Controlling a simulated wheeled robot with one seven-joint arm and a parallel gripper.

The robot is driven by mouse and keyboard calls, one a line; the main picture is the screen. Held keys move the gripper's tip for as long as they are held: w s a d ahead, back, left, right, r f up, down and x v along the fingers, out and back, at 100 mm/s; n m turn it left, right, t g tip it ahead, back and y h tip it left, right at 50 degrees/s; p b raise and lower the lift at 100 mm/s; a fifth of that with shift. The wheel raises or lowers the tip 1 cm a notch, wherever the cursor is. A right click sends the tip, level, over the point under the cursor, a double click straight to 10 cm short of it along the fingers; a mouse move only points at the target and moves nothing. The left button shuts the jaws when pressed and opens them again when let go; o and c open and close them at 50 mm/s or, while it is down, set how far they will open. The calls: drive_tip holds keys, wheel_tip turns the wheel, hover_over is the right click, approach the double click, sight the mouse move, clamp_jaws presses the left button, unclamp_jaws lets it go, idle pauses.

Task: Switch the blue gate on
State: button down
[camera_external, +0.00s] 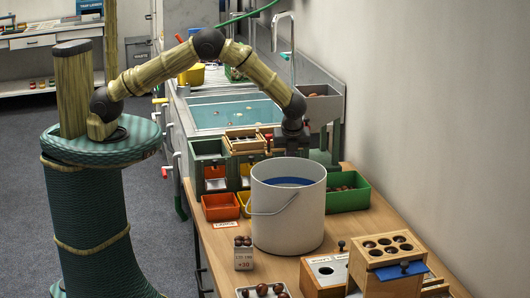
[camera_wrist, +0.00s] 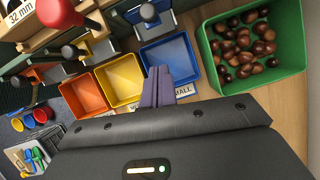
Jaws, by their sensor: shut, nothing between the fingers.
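In the wrist view my gripper (camera_wrist: 158,88) shows as two narrow purple-grey fingers, shut together and empty. They are over the front edge of the blue tray (camera_wrist: 170,57). Above that tray in the picture is a blue gate (camera_wrist: 154,30) with a dark knob (camera_wrist: 148,12). The fingers are apart from the knob. Whether the gate is on or off I cannot tell. In the outside view my gripper (camera_external: 291,150) hangs behind the white bucket, its fingertips hidden. The bucket also hides the blue gate and blue tray there.
The orange tray (camera_wrist: 82,98) and yellow tray (camera_wrist: 121,80) stand beside the blue one. A green tray (camera_wrist: 205,62) of chestnuts is to the right. A red knob (camera_wrist: 58,12) is at upper left. The white bucket (camera_external: 287,220) stands in front of the sorter (camera_external: 208,150).

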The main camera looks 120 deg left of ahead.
drive_tip(key=shift+s+a+f+p, duration=0.4)
drive_tip(key=shift+s+a+f, duration=0.1)
drive_tip(key=shift+a, duration=0.2)
drive_tip(key=shift+s+a+f+p, duration=0.35)
drive_tip(key=shift+s+a, duration=0.15)
drive_tip(key=shift+a, duration=0.25)
drive_tip(key=shift+s+a+f+p, duration=0.4)
drive_tip(key=shift+s+a+f, duration=0.1)
drive_tip(key=shift+a, duration=0.2)
drive_tip(key=shift+r, duration=0.15)
